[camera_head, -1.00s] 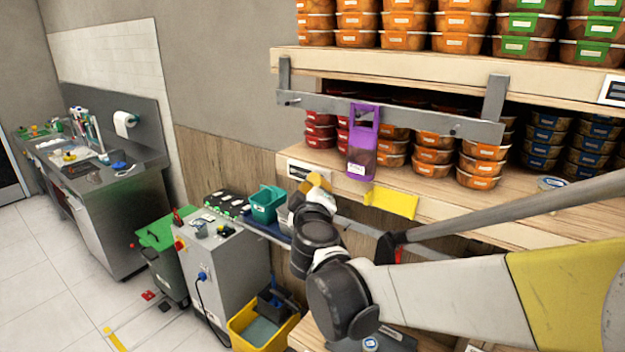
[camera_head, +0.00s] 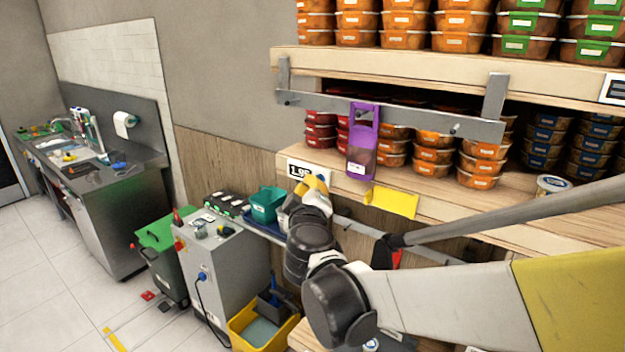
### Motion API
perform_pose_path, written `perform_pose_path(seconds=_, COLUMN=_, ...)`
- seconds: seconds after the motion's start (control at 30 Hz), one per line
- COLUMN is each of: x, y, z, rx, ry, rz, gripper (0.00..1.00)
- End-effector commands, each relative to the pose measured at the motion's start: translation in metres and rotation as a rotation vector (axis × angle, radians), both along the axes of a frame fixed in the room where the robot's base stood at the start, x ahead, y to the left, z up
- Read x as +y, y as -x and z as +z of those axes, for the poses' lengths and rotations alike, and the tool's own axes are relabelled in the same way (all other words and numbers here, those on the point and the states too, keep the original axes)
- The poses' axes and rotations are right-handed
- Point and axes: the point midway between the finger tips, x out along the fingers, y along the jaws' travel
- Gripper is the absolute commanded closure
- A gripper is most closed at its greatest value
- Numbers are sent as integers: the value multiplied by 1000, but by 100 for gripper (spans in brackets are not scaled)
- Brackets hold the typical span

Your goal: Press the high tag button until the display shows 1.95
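An electronic tag (camera_head: 299,170) is fixed to the front edge of the lower shelf at its left end. Its display shows large dark digits that look like "1.9", with the last digit hidden or unreadable. My gripper (camera_head: 312,187), with yellow fingers, is just below and right of the tag and overlaps its lower right part in the picture. I cannot tell whether it touches the tag. Its fingertips are too small to tell open from shut. The tag's button cannot be made out. Another tag (camera_head: 613,90) is partly visible on the upper shelf's right edge.
A yellow card (camera_head: 394,202) and a purple holder (camera_head: 362,142) hang right of my gripper. A grey metal bar (camera_head: 390,117) crosses before the shelf. Below stand a teal bin (camera_head: 266,205), a grey cabinet (camera_head: 222,262) and a yellow bucket (camera_head: 262,325). Stacked food tubs (camera_head: 432,153) fill the shelves.

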Motion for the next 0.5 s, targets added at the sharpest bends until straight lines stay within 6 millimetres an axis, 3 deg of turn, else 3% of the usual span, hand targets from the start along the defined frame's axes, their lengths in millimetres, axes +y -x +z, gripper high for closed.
perform_pose_path(seconds=0.33, x=2, y=2, z=0, rx=0, ry=-1, rz=1, gripper=100)
perform_pose_path(seconds=0.5, x=12, y=14, z=0, rx=0, ry=-1, rz=3, gripper=100)
